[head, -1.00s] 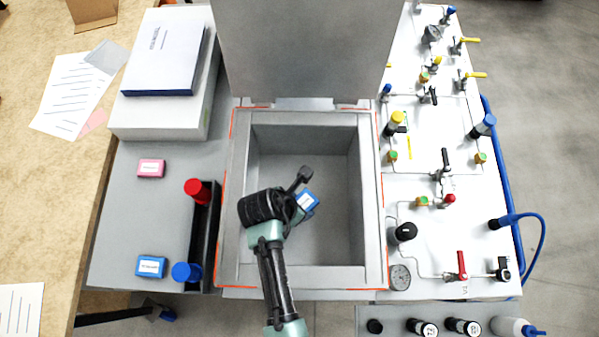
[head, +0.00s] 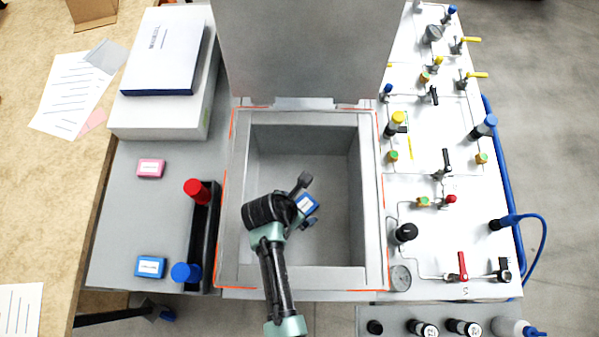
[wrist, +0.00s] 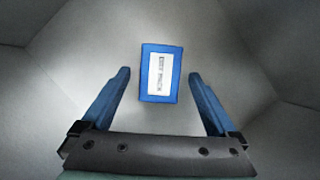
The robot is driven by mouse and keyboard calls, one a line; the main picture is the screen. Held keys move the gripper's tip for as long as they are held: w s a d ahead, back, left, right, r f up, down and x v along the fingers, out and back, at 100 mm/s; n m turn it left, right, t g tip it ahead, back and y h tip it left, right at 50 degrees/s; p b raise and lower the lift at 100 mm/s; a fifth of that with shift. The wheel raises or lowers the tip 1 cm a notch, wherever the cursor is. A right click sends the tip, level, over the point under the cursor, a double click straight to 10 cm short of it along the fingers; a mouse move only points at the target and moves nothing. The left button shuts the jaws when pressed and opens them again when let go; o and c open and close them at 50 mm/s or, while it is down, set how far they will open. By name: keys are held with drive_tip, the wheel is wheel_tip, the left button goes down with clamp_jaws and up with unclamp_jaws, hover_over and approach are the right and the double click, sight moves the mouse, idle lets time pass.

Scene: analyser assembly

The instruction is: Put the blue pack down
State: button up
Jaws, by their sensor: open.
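A blue pack (head: 307,205) with a white label is inside the open grey box (head: 370,190), near the middle of its cavity. It also shows in the wrist view (wrist: 161,74), with its label facing me, against the grey inside of the box. My gripper (wrist: 159,76) is open, one blue finger on each side of the pack, with a clear gap on both sides. In the head view my arm reaches into the box from below and partly covers the pack. I cannot tell exactly how far the fingertips are above the floor.
A second blue pack (head: 151,267) and a pink pack (head: 151,168) lie on the grey top at left. A black rack (head: 205,235) with red and blue caps stands beside the box. The raised lid (head: 305,50) is behind. A white valve panel (head: 440,230) flanks the right.

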drive_tip(key=v, duration=1.2)
drive_tip(key=w+a+r+m+t+y, duration=0.25)
drive_tip(key=w+r+m+t, duration=0.3)
drive_tip(key=w+r, duration=0.8)
drive_tip(key=w+r+m+t, duration=0.4)
drive_tip(key=r+m, duration=0.1)
drive_tip(key=r, duration=0.7)
drive_tip(key=w+r+m+t, duration=0.3)
drive_tip(key=r+m, duration=0.2)
drive_tip(key=r, duration=0.7)
drive_tip(key=s+d+r+m+t, duration=0.2)
drive_tip(key=s+r+m+t, duration=0.1)
drive_tip(key=r, duration=0.8)
drive_tip(key=s+d+r+m+t, duration=0.2)
drive_tip(key=s+r+m+t, duration=0.2)
drive_tip(key=r, duration=0.6)
drive_tip(key=s+d+r+m+t, duration=0.2)
drive_tip(key=s+r+m+t, duration=0.2)
drive_tip(key=r, duration=0.7)
drive_tip(key=shift+s+d+r+t+y+p, duration=0.2)
drive_tip(key=shift+s+r+t+y+p, duration=0.15)
drive_tip(key=shift+s, duration=0.6)
drive_tip(key=shift+f+m, duration=0.1)
drive_tip(key=shift+m, duration=0.15)
